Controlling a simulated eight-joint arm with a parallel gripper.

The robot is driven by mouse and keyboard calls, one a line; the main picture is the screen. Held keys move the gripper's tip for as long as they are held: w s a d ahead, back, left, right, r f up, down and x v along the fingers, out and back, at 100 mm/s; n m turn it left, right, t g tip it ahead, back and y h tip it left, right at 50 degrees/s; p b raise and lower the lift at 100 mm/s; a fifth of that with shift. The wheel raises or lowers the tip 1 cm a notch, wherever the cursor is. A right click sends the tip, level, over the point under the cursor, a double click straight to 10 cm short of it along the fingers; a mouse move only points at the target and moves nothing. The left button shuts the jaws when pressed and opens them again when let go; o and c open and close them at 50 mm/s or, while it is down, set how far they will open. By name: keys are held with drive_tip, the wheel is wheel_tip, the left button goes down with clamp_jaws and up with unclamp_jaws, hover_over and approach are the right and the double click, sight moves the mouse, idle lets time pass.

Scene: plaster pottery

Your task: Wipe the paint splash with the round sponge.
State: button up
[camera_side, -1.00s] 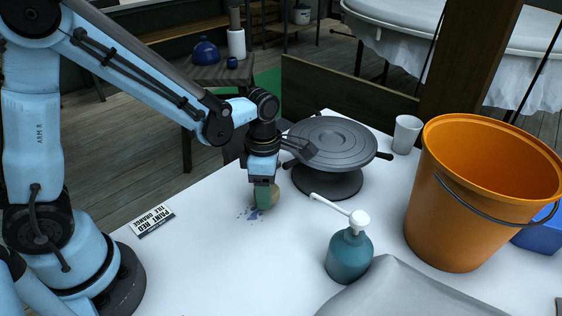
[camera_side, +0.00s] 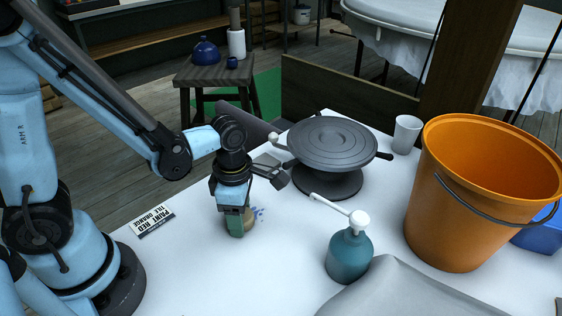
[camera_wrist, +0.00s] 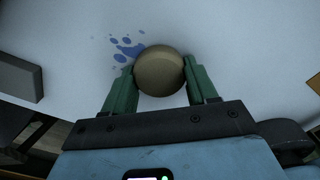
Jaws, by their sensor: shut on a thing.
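My gripper (camera_side: 239,224) is shut on the round sponge (camera_wrist: 158,71), a tan disc between its green fingers in the wrist view. In the side view the sponge (camera_side: 250,219) shows only in part behind the fingers, low at the white table. I cannot tell whether it touches the surface. The blue paint splash (camera_wrist: 126,47) lies just up and left of the sponge in the wrist view, several blots close to its edge. In the side view the splash (camera_side: 258,213) is just right of the gripper; part of it may be hidden.
A grey banding wheel (camera_side: 330,140) stands behind, right of my gripper. A teal pump bottle (camera_side: 349,256) and an orange bucket (camera_side: 480,200) stand to the right, with a white cup (camera_side: 406,134) behind. A label card (camera_side: 152,220) lies on the left. The table's front left is clear.

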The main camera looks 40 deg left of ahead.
drive_tip(key=shift+w, duration=3.85)
wheel_tip(320, 180, up, 8)
drive_tip(key=shift+s, duration=0.15)
drive_tip(key=shift+s+r, duration=0.1)
drive_tip(key=s+r+n, duration=0.3)
drive_tip(key=s+n, duration=0.1)
drive_tip(key=s, duration=0.7)
hover_over(202, 198)
drive_tip(key=shift+n, duration=0.4)
wheel_tip(202, 198, down, 7)
drive_tip(key=shift+r, duration=0.1)
drive_tip(key=shift+f, duration=2.05)
drive_tip(key=shift+f, duration=0.1)
